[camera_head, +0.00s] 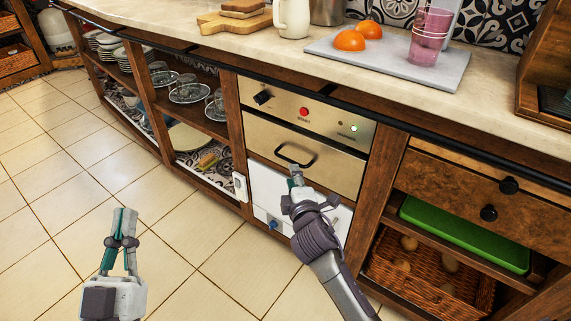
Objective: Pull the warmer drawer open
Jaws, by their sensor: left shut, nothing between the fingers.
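The warmer drawer (335,170) is a brassy metal front below a control panel, and it looks closed or nearly so. Its dark curved handle (308,161) is in the middle of the front. My left gripper (124,212) is shut and empty, over the tiled floor at lower left, well away from the drawer.
The control panel (320,118) has a knob, a red button and a green light. A white unit (268,190) sits below the drawer. Open shelves with glassware (190,92) are to the left. A wicker basket (400,265) and green tray (465,235) are to the right. The floor (195,225) is clear.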

